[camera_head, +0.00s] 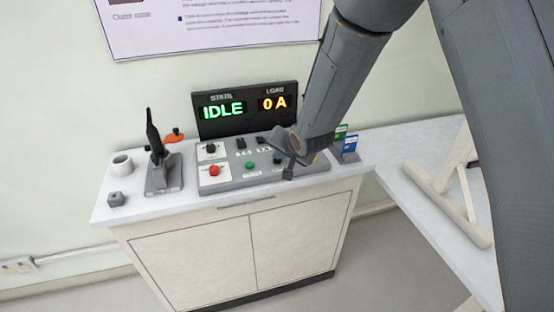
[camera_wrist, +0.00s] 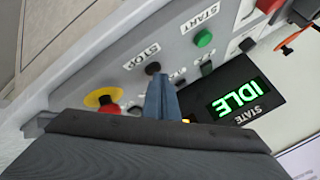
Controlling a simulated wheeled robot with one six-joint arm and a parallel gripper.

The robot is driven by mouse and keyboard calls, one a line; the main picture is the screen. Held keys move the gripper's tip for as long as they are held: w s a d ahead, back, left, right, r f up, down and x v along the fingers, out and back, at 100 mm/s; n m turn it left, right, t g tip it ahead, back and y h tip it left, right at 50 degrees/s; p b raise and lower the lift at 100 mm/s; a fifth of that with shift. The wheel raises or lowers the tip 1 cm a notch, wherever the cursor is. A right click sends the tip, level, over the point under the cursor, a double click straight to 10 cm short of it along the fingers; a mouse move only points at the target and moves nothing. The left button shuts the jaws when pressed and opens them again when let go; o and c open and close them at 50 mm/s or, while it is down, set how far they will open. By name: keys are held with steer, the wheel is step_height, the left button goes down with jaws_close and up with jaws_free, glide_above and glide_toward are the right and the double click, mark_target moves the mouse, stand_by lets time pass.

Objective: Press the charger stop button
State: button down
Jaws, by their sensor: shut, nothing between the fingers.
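The control panel (camera_head: 232,181) stands on a white cabinet. In the wrist view, a small dark round button (camera_wrist: 152,68) sits beside the STOP label (camera_wrist: 143,56). A green button (camera_wrist: 203,38) sits by the START label; it also shows in the head view (camera_head: 250,165). My gripper (camera_wrist: 159,80) is shut and empty, its tip right at the dark button's edge. Whether it touches the button I cannot tell. In the head view my gripper (camera_head: 288,173) is over the panel's right part and hides the stop button. The display (camera_head: 245,108) reads IDLE and 0 A.
A red mushroom button on a yellow collar (camera_wrist: 103,97) lies left of my fingers in the wrist view. A red knob (camera_head: 214,170) is at the panel's left. A black lever stand (camera_head: 163,172), a white cup (camera_head: 122,165) and small cards (camera_head: 349,145) stand beside the panel.

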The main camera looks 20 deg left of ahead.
steer(key=shift+r+p, duration=0.65)
steer(key=shift+r, duration=0.2)
step_height(320, 180, up, 5)
steer(key=p, duration=0.3)
steer(key=shift+p, duration=0.4)
stand_by(0.4)
